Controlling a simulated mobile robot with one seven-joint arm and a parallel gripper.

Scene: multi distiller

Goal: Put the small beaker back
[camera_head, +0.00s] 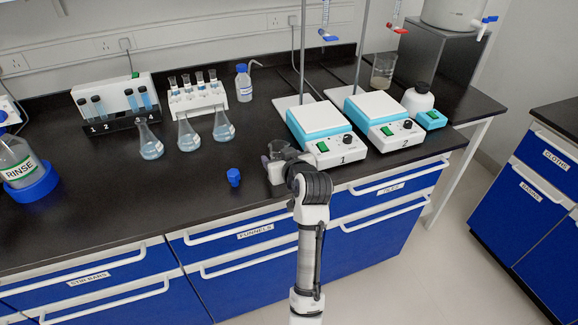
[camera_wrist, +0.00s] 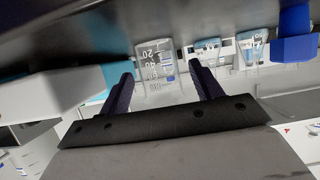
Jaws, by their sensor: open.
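The small beaker is clear glass with white graduation marks. In the wrist view the beaker (camera_wrist: 155,58) stands just ahead of and between the fingertips, with a gap showing on both sides. My gripper (camera_wrist: 161,72) is open and empty. In the head view the beaker (camera_head: 277,148) shows only in part behind my gripper (camera_head: 283,163), which is low over the front of the black bench, left of hotplate 1 (camera_head: 322,120). Whether the fingers reach around the glass is hard to tell.
A blue cap-like piece (camera_head: 233,177) stands close left of my gripper. Several flasks with pale blue liquid (camera_head: 188,137) stand farther back left. Hotplate 2 (camera_head: 375,108) and a larger beaker (camera_head: 383,70) are to the right. The front-left bench top (camera_head: 120,200) is clear.

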